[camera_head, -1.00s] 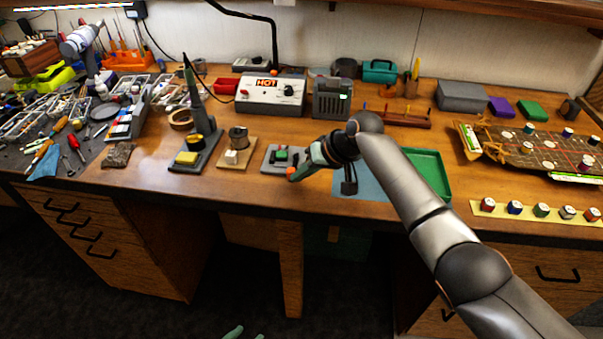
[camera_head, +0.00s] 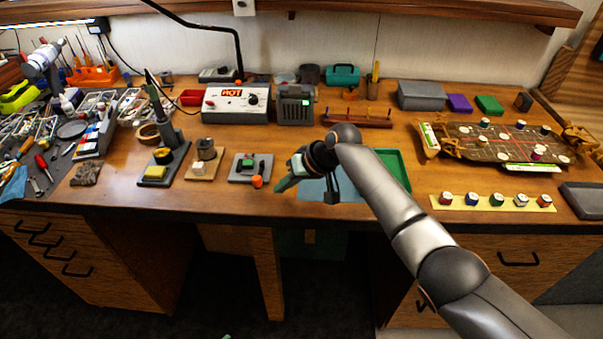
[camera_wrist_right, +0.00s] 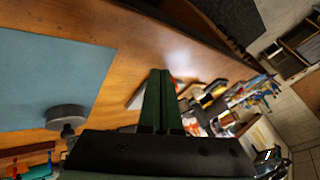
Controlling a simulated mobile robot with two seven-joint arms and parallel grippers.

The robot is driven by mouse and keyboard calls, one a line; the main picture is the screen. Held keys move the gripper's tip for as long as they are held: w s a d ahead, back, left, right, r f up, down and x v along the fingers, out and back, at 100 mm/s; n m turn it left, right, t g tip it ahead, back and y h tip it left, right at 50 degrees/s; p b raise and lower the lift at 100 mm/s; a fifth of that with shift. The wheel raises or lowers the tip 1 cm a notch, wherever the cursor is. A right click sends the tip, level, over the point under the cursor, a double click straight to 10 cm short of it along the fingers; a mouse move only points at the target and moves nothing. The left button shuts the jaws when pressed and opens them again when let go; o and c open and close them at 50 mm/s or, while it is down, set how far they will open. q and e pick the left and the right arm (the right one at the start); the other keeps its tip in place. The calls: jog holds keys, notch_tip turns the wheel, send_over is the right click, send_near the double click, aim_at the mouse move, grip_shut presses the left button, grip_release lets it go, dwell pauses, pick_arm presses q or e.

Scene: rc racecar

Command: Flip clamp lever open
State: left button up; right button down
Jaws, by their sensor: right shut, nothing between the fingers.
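The clamp (camera_head: 243,165) is a small grey plate with a green and dark block on the bench. The orange knob (camera_head: 257,182) of its lever sits low at the plate's front right edge. My right gripper (camera_head: 281,187) is just right of the knob, apart from it, its green fingers shut and empty. In the right wrist view the shut fingers (camera_wrist_right: 157,100) point toward the bench and partly hide what lies beyond. Only a tiny green tip, likely my left gripper (camera_head: 227,337), shows at the bottom edge of the head view.
A blue mat (camera_head: 312,192) and a green tray (camera_head: 395,166) lie beside my right arm. Left of the clamp stand a spool holder (camera_head: 205,152) and a soldering stand (camera_head: 166,160). The grey HOT box (camera_head: 236,103) is behind. Bare bench lies in front of the clamp.

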jog(key=s+d+r, duration=0.3)
jog(key=s+r, duration=0.1)
jog(key=r, duration=0.3)
jog(key=shift+s+r, duration=0.3)
jog(key=shift+f, duration=0.15)
jog(key=s+d+f+m+t+h, duration=0.1)
jog(key=s+d+f+m+h, duration=0.1)
jog(key=s+d+f, duration=0.95)
jog(key=s+d+f+m+h, duration=0.1)
jog(key=s+d+f+h, duration=0.1)
jog(key=s+d, duration=0.6)
jog(key=s+d+f+h, duration=0.2)
jog(key=s+d+h, duration=0.1)
jog(key=s+d, duration=0.55)
jog(key=w+a+f+t+y, duration=0.2)
jog(key=a+f+t, duration=0.4)
jog(key=f, duration=0.5)
jog(key=shift+w, duration=0.3)
